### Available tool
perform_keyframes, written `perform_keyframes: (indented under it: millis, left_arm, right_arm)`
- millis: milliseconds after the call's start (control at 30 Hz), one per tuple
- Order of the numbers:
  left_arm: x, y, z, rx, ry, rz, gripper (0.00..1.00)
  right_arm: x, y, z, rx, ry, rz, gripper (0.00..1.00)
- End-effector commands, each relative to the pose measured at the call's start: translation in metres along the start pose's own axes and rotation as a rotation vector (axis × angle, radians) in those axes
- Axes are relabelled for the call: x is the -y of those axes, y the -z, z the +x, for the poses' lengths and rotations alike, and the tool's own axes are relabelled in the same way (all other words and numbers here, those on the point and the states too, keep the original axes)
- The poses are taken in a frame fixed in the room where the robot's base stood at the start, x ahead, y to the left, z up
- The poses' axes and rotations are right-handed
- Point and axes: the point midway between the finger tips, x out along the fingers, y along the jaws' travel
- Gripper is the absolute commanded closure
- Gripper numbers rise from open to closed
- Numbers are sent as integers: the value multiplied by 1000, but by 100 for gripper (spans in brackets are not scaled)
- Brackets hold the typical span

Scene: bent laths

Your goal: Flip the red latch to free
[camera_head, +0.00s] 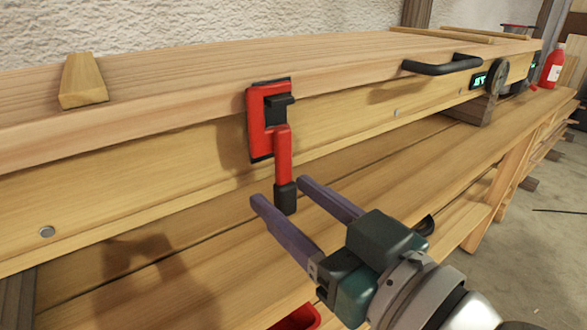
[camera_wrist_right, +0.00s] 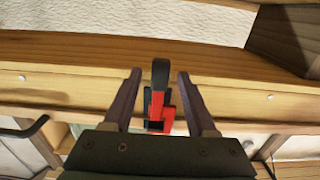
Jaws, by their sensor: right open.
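The red latch (camera_head: 283,150) is mounted on the front of a wooden beam in the middle of the head view. Its red plate has a dark catch at the top, and its red lever hangs down with a black tip (camera_head: 285,198). My right gripper (camera_head: 281,190) is open, with its two purple-grey fingers pointing at the lever's lower end. In the right wrist view the latch (camera_wrist_right: 158,103) shows between the two open fingers (camera_wrist_right: 158,75). I cannot tell whether the fingers touch it. My left gripper is not in view.
A black handle (camera_head: 442,66) and a small green display (camera_head: 479,80) are on the beam to the right. A wooden wedge (camera_head: 83,82) lies on top at left. A red bottle (camera_head: 553,66) stands at far right. A wooden bench surface (camera_head: 400,175) runs below the beam.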

Motion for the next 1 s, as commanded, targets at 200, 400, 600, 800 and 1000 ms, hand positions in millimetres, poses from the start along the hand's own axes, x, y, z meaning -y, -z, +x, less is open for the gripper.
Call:
perform_keyframes:
  millis: [200,400,600,800,1000]
  left_arm:
    - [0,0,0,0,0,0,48]
    - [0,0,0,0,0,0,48]
    - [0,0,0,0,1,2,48]
    - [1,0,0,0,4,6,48]
    - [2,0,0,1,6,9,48]
  right_arm:
    - [0,0,0,1,0,0,46]
    - [0,0,0,0,0,0,68]
    - [0,0,0,1,0,0,91]
    - [0,0,0,0,0,0,100]
    - [0,0,0,0,0,0,100]
